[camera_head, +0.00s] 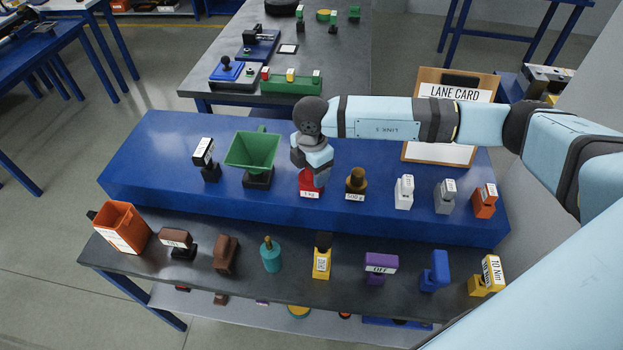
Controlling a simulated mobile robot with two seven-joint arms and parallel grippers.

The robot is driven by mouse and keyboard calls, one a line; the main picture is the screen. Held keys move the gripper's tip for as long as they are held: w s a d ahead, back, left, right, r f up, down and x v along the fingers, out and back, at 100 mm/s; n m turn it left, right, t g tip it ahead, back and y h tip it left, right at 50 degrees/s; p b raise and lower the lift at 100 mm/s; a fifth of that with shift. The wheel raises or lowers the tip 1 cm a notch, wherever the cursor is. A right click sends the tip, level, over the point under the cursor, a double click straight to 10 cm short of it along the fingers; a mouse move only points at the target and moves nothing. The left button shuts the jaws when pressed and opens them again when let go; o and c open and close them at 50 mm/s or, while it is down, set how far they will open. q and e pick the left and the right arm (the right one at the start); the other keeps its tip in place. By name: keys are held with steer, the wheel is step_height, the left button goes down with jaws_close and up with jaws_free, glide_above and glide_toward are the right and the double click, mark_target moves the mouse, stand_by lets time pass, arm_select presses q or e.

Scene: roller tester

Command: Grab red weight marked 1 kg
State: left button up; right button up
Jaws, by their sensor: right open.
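The red weight (309,189) stands on the blue raised shelf, with a white label on its front that appears to read 1 kg. My right arm comes in from the right, and my right gripper (318,178) points down directly over the red weight. The gripper hides the weight's upper part. The jaws are open, with one fingertip in front of or beside the weight; I cannot tell whether they touch it. My left gripper is not in view.
On the blue shelf (150,160), a green funnel (252,150) stands left and a brass weight (356,181) stands close on the right. Several labelled blocks stand farther right. The lower grey ledge holds an orange bin (121,228) and several small items. A lane card (455,91) stands behind my arm.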

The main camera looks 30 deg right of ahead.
jaws_close()
steer(key=shift+w+r, duration=0.1)
steer(key=shift+r, duration=0.1)
stand_by(0.3)
